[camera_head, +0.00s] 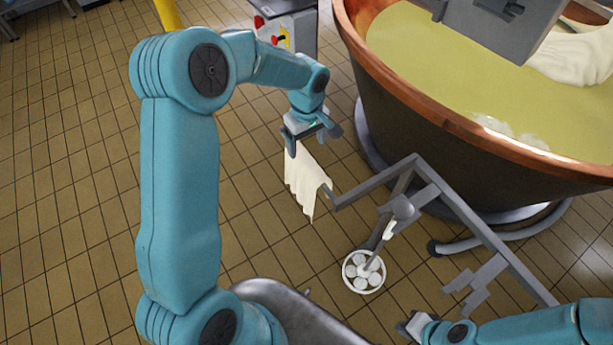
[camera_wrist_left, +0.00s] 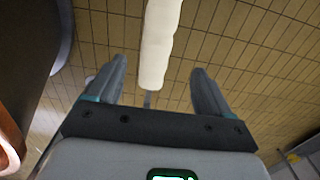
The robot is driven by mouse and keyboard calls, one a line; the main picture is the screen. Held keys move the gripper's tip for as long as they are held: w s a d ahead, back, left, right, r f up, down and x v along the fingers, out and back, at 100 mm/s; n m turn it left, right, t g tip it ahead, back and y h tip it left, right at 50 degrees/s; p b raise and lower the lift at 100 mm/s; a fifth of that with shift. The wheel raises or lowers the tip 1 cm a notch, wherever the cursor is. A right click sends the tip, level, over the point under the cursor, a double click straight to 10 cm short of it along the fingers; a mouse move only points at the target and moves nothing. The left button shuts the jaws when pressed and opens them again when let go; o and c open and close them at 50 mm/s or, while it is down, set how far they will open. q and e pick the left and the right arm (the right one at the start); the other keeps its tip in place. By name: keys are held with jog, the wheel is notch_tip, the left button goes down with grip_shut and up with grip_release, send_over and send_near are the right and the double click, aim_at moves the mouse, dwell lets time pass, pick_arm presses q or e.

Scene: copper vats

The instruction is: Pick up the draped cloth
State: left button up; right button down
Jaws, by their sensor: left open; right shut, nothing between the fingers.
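The draped cloth (camera_head: 303,185) is cream-white and hangs over the end of a grey metal bar (camera_head: 345,196), left of the copper vat. In the left wrist view the cloth (camera_wrist_left: 158,40) is a pale strip running down between the fingertips. My left gripper (camera_head: 313,140) is open just above the cloth's top edge, with the fingers apart on either side. It also shows open in the left wrist view (camera_wrist_left: 158,72), and I cannot tell whether it touches the cloth. My right gripper (camera_head: 412,323) is shut and empty at the bottom, well away from the cloth.
The large copper vat (camera_head: 440,118) holds yellowish liquid and more white cloth (camera_head: 578,55). A grey box (camera_head: 498,22) hangs above it. A white round container (camera_head: 350,282) with several white discs sits below the bar.

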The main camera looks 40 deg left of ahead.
aim_at(307, 161)
pick_arm(q)
notch_tip(307, 161, down, 5)
jog(key=shift+f, duration=0.15)
jog(key=shift+d+f+p, duration=0.15)
jog(key=shift+f+p, duration=0.2)
jog(key=shift+f, duration=0.05)
jog(key=f, duration=0.1)
jog(key=f+p, duration=0.1)
jog(key=f, duration=0.3)
jog(key=shift+w+p, duration=0.25)
jog(key=shift+p, duration=0.05)
jog(key=c, duration=1.5)
